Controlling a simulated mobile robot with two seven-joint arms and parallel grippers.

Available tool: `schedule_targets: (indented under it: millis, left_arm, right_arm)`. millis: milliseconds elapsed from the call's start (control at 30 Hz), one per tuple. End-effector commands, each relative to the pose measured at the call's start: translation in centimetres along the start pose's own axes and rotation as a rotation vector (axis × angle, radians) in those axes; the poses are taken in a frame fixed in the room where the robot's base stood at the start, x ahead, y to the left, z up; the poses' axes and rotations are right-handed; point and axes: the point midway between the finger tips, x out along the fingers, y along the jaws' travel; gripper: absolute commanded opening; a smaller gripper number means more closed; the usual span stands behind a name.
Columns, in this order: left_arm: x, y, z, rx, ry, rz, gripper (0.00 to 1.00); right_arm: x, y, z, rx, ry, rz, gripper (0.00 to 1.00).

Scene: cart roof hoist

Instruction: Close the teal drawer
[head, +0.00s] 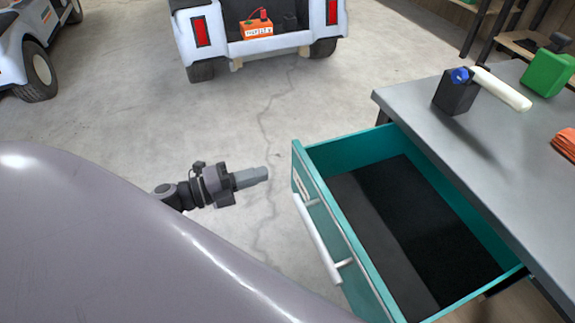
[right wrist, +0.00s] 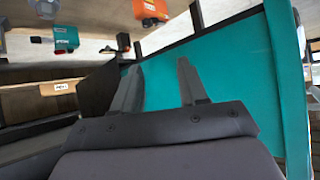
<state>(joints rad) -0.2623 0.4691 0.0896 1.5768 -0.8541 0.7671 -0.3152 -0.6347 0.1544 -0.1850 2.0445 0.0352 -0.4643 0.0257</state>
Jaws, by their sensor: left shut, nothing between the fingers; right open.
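The teal drawer (head: 350,150) stands pulled out from the grey workbench in the head view. Its dark-lined inside looks empty. Its pale bar handle (head: 317,238) is on the front face, toward the left. My left gripper (head: 266,174) is shut and empty, to the left of the drawer front and apart from it, over the floor. My right gripper (right wrist: 158,65) shows only in the right wrist view, with its two fingers spread and nothing between them. A broad teal panel (right wrist: 225,75) lies in front of those fingers; I cannot tell whether they touch it.
The workbench top (head: 430,115) carries a dark block (head: 456,92) with a white-handled tool, a green container (head: 547,73) and an orange item (head: 566,142). A white cart (head: 265,48) stands at the back, another at far left. Concrete floor left of the drawer is clear.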

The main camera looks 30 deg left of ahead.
Motion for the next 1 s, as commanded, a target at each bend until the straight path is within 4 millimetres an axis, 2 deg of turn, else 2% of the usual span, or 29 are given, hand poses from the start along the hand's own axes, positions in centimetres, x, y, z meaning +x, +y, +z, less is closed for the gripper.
schedule_targets:
  millis: [33, 200, 400, 600, 1000]
  left_arm:
    - [1.1, -0.1, 0.0, -0.001, 0.0, -0.005, 0.0]
    - [4.1, -0.1, 0.0, -0.001, -0.001, -0.004, 0.0]
    - [6.6, -0.1, 0.0, -0.002, -0.001, -0.002, 0.0]
    - [7.5, 0.0, 0.0, -0.003, -0.001, -0.001, 0.0]
    - [7.7, 0.0, 0.0, -0.002, -0.001, -0.001, 0.0]
  right_arm:
    - [0.0, 0.0, 0.0, 0.0, 0.001, 0.0, 0.43]
    - [0.0, 0.0, -0.1, 0.0, 0.002, 0.0, 0.43]
    - [0.0, 0.0, 0.0, 0.0, 0.002, 0.001, 0.43]
    - [0.0, 0.0, 0.0, 0.0, 0.002, 0.001, 0.43]
    - [0.1, 0.0, 0.0, 0.005, 0.002, 0.001, 0.43]
